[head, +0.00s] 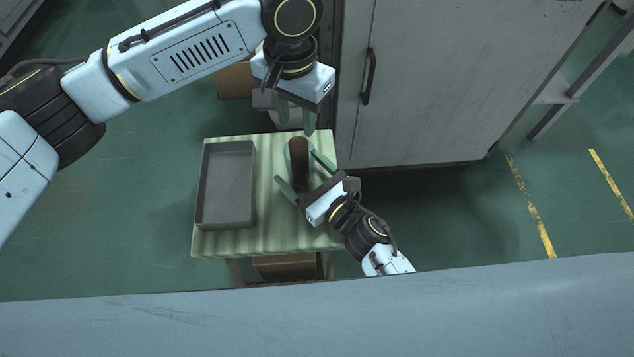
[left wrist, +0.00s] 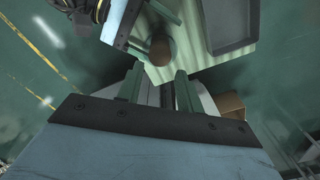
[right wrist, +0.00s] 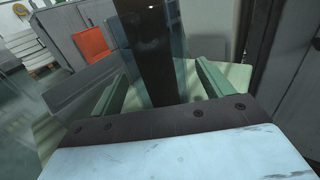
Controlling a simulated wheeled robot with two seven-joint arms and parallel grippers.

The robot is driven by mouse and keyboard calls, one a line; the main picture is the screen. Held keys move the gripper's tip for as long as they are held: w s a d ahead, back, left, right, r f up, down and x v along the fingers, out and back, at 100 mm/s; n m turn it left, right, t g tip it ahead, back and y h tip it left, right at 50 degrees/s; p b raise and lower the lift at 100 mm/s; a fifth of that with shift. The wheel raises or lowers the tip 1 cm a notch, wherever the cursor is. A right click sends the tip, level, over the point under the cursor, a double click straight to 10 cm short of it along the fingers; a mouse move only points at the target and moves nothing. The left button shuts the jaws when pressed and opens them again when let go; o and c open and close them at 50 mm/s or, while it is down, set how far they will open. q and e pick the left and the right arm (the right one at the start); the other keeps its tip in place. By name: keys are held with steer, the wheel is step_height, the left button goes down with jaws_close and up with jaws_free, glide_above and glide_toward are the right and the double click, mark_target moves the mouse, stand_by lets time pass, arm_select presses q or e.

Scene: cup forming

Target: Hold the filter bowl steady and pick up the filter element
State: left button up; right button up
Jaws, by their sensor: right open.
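The filter element is a dark brown cylinder (head: 299,160) standing upright on the table. A clear, faintly visible filter bowl (right wrist: 182,60) surrounds it. The element also shows in the right wrist view (right wrist: 150,50) and from above in the left wrist view (left wrist: 160,48). My right gripper (head: 303,174) is open, its fingers on either side of the bowl; I cannot tell if they touch it. My left gripper (head: 296,118) is open and empty, fingers pointing down, just beyond the bowl at the table's far edge. The left wrist view shows its fingers apart (left wrist: 158,88).
A grey empty tray (head: 226,218) covers the left part of the table (head: 272,235) with its green striped cloth. A grey cabinet (head: 440,90) stands behind and to the right. A brown box (head: 236,80) is on the floor behind the table.

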steer(key=shift+w+a, duration=0.3)
steer(key=shift+w, duration=0.05)
